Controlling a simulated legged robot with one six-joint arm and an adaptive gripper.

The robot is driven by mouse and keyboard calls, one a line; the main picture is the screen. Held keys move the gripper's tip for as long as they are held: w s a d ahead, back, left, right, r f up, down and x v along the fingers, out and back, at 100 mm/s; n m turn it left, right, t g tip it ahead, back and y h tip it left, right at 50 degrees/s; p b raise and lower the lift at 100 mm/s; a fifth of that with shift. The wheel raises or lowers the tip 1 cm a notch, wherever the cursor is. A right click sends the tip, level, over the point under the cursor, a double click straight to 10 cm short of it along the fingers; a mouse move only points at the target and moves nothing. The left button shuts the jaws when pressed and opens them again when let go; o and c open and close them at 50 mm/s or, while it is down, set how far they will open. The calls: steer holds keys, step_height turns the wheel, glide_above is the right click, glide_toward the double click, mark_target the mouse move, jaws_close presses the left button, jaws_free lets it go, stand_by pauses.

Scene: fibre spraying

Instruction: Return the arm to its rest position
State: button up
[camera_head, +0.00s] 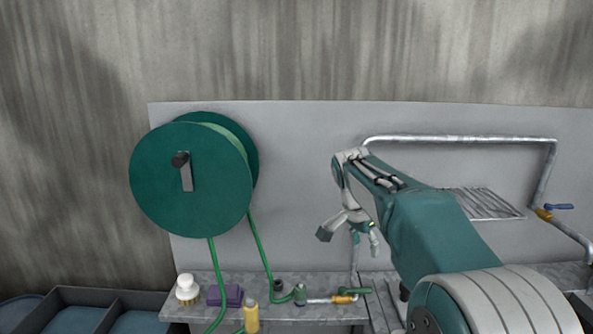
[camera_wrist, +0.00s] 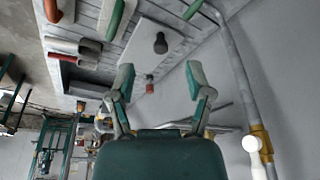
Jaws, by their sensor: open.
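My arm reaches in from the lower right in the head view, with its wrist raised in front of the grey wall panel. My gripper (camera_head: 348,234) hangs below the wrist, fingers spread and empty, above the right part of the metal bench (camera_head: 275,312). In the wrist view my gripper (camera_wrist: 157,78) shows two green-tipped fingers wide apart with nothing between them. The rest position is not marked in either view.
A green hose reel (camera_head: 190,205) hangs at left, its green hose running to the bench. A brush (camera_head: 187,289), purple block (camera_head: 225,295) and yellow bottle (camera_head: 251,316) stand there. A metal pipe (camera_head: 460,139) with a blue-handled valve (camera_head: 558,207) runs along the panel.

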steer(key=s+f+n+t+y, duration=0.1)
steer(key=s+n, duration=0.4)
steer(key=s, duration=1)
steer(key=s+f+n+t+y, duration=0.1)
steer(key=s+f+n, duration=0.3)
steer(key=s, duration=1.2)
steer(key=shift+s+d+n+t+y, duration=0.2)
steer(key=shift+d+n+t+y, duration=0.1)
steer(key=shift+n+t, duration=0.75)
